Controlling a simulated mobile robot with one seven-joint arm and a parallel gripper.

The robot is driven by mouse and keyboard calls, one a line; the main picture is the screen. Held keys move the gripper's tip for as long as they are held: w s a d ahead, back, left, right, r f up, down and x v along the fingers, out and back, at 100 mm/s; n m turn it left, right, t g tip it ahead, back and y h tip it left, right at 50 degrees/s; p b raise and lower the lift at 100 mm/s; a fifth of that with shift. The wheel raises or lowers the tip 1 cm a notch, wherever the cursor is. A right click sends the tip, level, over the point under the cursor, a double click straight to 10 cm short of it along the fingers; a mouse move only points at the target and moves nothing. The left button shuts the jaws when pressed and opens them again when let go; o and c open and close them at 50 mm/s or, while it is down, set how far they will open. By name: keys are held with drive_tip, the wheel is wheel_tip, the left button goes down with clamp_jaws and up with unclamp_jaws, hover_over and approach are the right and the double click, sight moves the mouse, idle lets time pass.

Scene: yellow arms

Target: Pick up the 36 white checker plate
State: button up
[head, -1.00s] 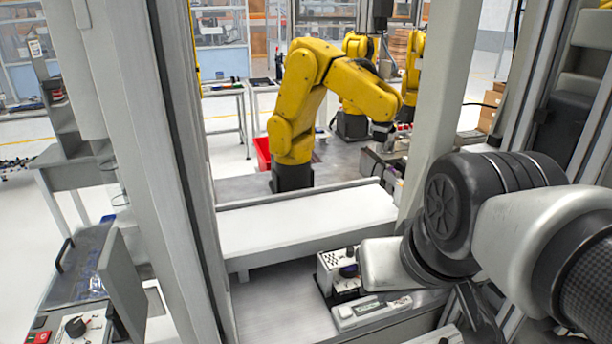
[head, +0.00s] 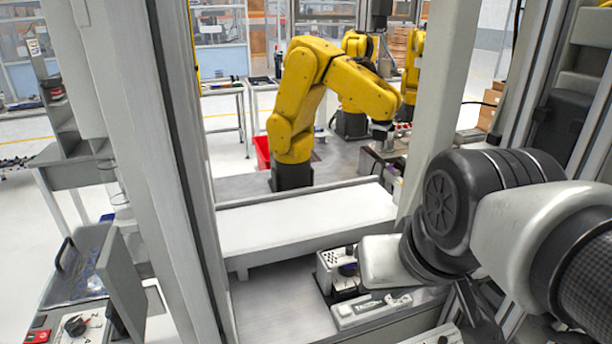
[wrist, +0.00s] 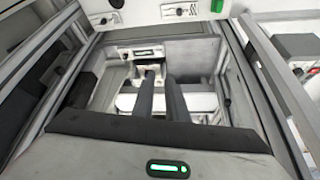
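I cannot make out a white checker plate for certain in either view. In the head view a white box with black dots on its face (head: 330,272) stands below the long white table, and a flat white case with a small label (head: 372,309) lies in front of it. My gripper (wrist: 161,74) shows in the wrist view as two dark fingers, apart, with nothing visible between them. It points into a framed recess with pale surfaces (wrist: 205,102) beyond the fingers. In the head view my arm reaches in from the right, and its wrist hides part of the area behind it.
Grey upright posts (head: 172,170) stand close on the left and right (head: 430,110). A white table (head: 305,222) crosses the middle, its top clear. A yellow robot arm (head: 300,95) stands behind it. A control panel with a knob and red button (head: 78,328) is at lower left.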

drive_tip(key=o, duration=0.3)
drive_tip(key=shift+w, duration=0.4)
drive_tip(key=shift+o, duration=1.4)
drive_tip(key=w+f+m+g+h+b, duration=0.1)
drive_tip(key=w+m+b, duration=0.3)
drive_tip(key=w, duration=1)
drive_tip(key=shift+w+f+m+h, duration=0.25)
drive_tip(key=shift+f+m+h, duration=0.05)
drive_tip(key=shift+f+h, duration=0.35)
drive_tip(key=m+h+b, duration=0.2)
drive_tip(key=m+b, duration=0.1)
drive_tip(key=m, duration=0.1)
approach(349, 248)
drive_tip(key=p+x, duration=0.1)
drive_tip(key=x, duration=0.7)
drive_tip(key=shift+w+d+f, duration=0.2)
